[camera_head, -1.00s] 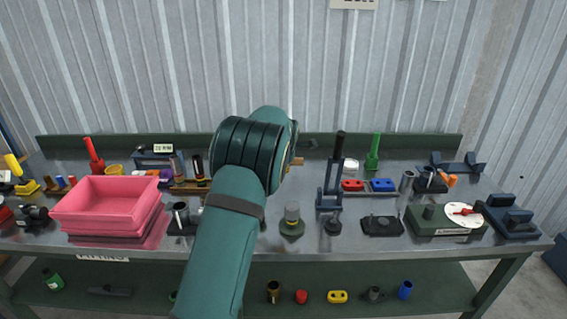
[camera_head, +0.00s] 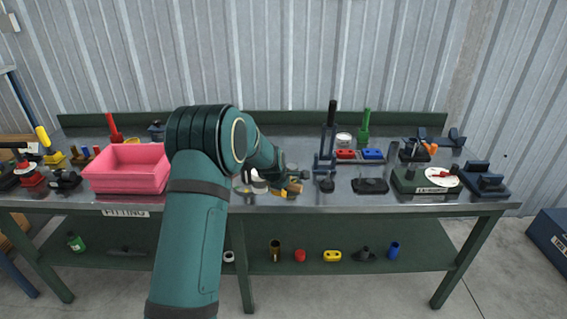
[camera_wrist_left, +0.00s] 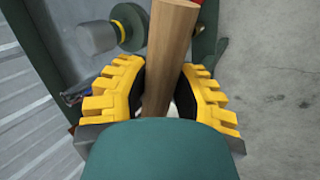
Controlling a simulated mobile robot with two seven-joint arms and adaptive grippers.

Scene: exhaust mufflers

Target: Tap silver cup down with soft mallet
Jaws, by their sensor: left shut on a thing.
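My left gripper (camera_wrist_left: 168,88) has yellow ribbed fingers and is shut on a wooden handle (camera_wrist_left: 172,45), which I take to be the soft mallet's. A bit of red shows at the handle's far end; the mallet head is not clearly visible. The silver cup (camera_wrist_left: 97,38) is a plain grey cylinder at the upper left of the left wrist view, on a round dark green base (camera_wrist_left: 128,22) with a brass-yellow ring. It is apart from the fingers. In the head view my left gripper (camera_head: 288,187) is low over the bench front and largely hides the cup's area. My right gripper is not in view.
A pink bin (camera_head: 128,185) stands on the bench to the left. A tall black-handled lever tool (camera_head: 328,145) stands just right of my gripper, with a dark flat block (camera_head: 370,186) beyond it. A dial box (camera_head: 425,181) is further right.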

